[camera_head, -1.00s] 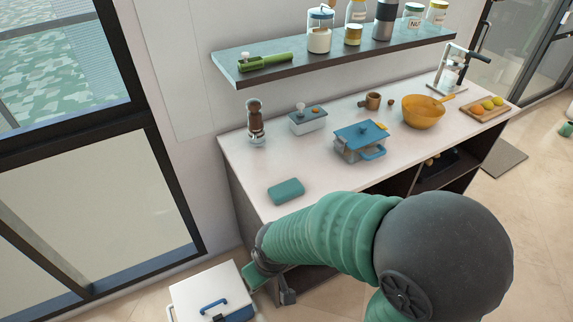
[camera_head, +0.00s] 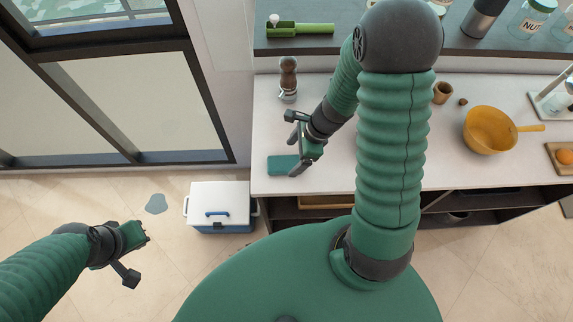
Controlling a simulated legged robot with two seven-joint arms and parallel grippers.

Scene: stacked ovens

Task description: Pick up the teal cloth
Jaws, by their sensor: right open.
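The teal cloth (camera_head: 281,165) is a small folded, rounded block lying flat on the left front part of the white counter (camera_head: 335,180). My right gripper (camera_head: 297,146) is open and empty, just above and to the right of the cloth, with a finger overlapping its right end in view. I cannot tell whether that finger touches the cloth. My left gripper (camera_head: 137,256) is open and empty, over the floor at the lower left, well away from the counter.
A pepper mill (camera_head: 288,80) stands behind the cloth. A yellow pan (camera_head: 488,130) and a brown mug (camera_head: 442,92) are farther right. The shelf (camera_head: 320,46) overhangs the back. A white cooler (camera_head: 219,204) and a puddle (camera_head: 156,203) are on the floor left of the counter.

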